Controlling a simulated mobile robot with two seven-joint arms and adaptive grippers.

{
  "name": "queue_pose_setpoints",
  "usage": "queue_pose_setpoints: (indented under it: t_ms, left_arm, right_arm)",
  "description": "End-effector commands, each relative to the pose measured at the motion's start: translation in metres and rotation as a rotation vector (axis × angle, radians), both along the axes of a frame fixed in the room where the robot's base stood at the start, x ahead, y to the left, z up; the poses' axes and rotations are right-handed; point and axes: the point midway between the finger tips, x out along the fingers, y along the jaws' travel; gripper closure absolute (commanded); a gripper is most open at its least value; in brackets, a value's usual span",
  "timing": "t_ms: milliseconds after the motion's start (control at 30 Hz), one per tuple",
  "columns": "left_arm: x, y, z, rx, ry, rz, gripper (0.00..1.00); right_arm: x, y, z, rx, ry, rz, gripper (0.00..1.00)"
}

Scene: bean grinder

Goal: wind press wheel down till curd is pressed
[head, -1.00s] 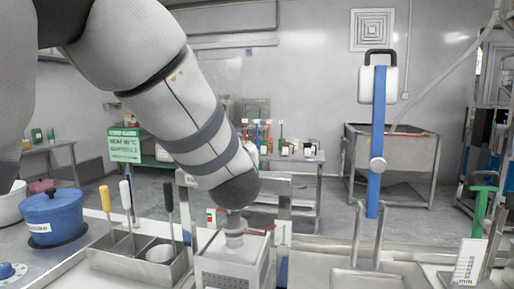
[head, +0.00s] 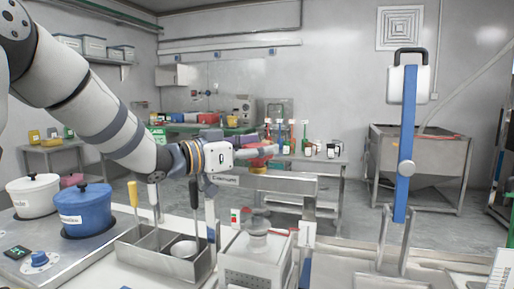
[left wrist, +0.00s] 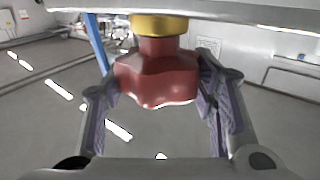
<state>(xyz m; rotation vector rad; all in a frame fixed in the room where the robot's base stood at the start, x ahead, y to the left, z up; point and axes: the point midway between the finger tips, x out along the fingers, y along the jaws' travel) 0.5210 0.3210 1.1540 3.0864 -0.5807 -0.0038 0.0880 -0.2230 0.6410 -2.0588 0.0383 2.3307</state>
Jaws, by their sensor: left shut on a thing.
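The press wheel is a red lobed knob (head: 262,161) above a yellow collar, over the press's steel crossbar (head: 280,184). My left gripper (head: 262,150) comes in from the left and is shut on this red wheel. In the left wrist view the wheel (left wrist: 158,80) sits between the two fingers, with the yellow collar (left wrist: 160,25) beside it. Below the crossbar stands a perforated mould box (head: 254,268) with a grey plunger piece (head: 257,240) on top. The curd cannot be made out. My right gripper is not in view.
A steel caddy (head: 160,258) with upright-handled tools stands left of the mould. A blue lidded pot (head: 84,212) and a white pot (head: 33,197) are farther left. A tall blue lever (head: 407,150) rises at the right.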

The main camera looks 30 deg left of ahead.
Motion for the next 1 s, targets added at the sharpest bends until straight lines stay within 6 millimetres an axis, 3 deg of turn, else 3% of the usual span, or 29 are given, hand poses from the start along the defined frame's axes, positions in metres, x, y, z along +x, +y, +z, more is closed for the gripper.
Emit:
queue_pose_setpoints:
  t_ms: [500,1000]
  left_arm:
    - [0.0013,0.0001,0.0009,0.001,-0.004,-0.396,0.75]
    - [0.0003,-0.0013,0.0039,-0.001,-0.008,-0.527,0.76]
  right_arm:
    - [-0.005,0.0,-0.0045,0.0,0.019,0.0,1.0]
    - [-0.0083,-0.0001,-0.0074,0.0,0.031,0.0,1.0]
